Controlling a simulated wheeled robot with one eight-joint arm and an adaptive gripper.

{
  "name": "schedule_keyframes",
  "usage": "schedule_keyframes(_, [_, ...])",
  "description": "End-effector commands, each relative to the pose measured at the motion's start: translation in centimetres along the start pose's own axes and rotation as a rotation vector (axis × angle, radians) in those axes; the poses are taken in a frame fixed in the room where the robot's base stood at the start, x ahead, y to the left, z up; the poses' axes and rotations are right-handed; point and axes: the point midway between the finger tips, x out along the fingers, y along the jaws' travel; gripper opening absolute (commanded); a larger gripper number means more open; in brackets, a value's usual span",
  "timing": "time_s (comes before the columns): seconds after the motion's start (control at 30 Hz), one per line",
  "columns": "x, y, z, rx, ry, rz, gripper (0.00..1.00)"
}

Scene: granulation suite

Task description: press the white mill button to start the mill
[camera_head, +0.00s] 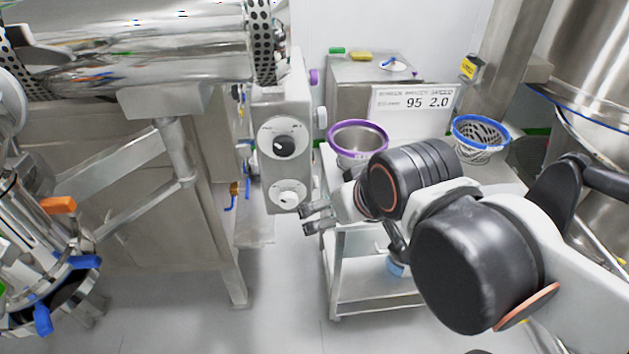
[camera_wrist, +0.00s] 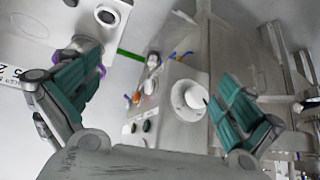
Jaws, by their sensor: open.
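A white round button (camera_head: 287,198) on a round plate sits low on the front of the upright grey control box (camera_head: 267,175). A black knob (camera_head: 285,145) on a white dial is above it. My gripper (camera_head: 308,219) is just to the right of the box's lower end in the head view, with its fingers pointing left. The jaws are open and empty. In the wrist view, a white round knob on a pale plate (camera_wrist: 193,97) lies between the teal-padded fingers, nearer the right one. I cannot tell from that view whether the fingers touch anything.
A steel trolley (camera_head: 334,290) stands right of the box, bearing a purple-rimmed bowl (camera_head: 358,126) and a blue-rimmed basket (camera_head: 480,121). A sign (camera_head: 415,101) reads 95 and 2.0. A steel cylinder (camera_head: 160,45) lies at upper left. Floor is clear between the left stand and trolley.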

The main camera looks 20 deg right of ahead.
Motion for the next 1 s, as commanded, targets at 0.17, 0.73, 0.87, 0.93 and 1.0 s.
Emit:
schedule_keyframes(0.17, [0.0, 0.0, 0.0, 0.0, 0.0, 0.0, 0.75])
schedule_keyframes(0.73, [0.0, 0.0, 0.0, 0.0, 0.0, 0.0, 0.0])
schedule_keyframes(0.87, [0.0, 0.0, 0.0, 0.0, 0.0, 0.0, 0.0])
schedule_keyframes(0.93, [0.0, 0.0, 0.0, 0.0, 0.0, 0.0, 0.0])
schedule_keyframes(1.0, [0.0, 0.0, 0.0, 0.0, 0.0, 0.0, 0.0])
